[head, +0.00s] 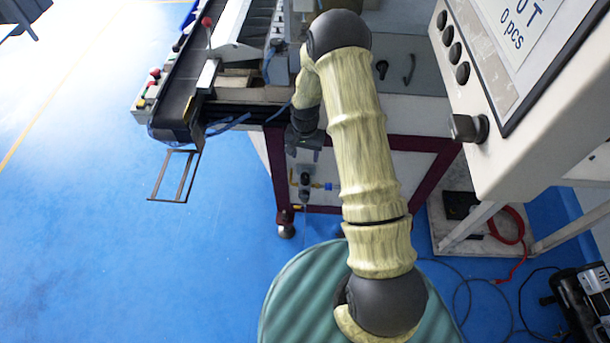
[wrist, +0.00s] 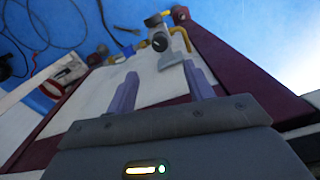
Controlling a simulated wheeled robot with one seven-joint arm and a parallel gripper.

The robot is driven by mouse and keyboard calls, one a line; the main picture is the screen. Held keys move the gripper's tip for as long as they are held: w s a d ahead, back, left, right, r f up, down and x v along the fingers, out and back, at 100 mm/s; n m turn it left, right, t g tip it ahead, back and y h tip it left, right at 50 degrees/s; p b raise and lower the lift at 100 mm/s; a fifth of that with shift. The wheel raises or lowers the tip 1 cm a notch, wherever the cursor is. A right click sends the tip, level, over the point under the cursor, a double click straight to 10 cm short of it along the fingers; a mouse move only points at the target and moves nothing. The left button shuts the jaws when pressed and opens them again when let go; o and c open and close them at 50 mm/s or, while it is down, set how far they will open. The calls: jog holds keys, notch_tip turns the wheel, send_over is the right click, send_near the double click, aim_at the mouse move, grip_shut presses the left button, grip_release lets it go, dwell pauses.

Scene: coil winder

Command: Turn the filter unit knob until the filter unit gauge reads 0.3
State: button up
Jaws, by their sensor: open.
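The filter unit (head: 305,184) is a small grey body with yellow and blue fittings on the front of the machine's base. In the wrist view the filter unit (wrist: 170,60) lies just past and between my fingertips. A small dark round face (wrist: 160,42) shows on it, perhaps the gauge; its reading is too small to tell. A grey cap (wrist: 153,20) at its far end may be the knob. My gripper (wrist: 163,80) is open, with nothing between its fingers. In the head view my gripper (head: 304,150) is above the filter unit.
The machine's dark red frame (head: 430,150) stands behind the filter unit, with a conveyor (head: 185,90) at the left. A grey panel box (head: 500,120) with buttons hangs at the right. Cables (head: 480,290) lie on the blue floor. The floor at left is clear.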

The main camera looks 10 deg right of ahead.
aim_at(305, 175)
notch_tip(305, 175, down, 13)
jog(key=shift+f+p, duration=0.1)
jog(key=shift+p, duration=0.25)
jog(key=shift+c, duration=0.4)
jog(key=c, duration=0.9)
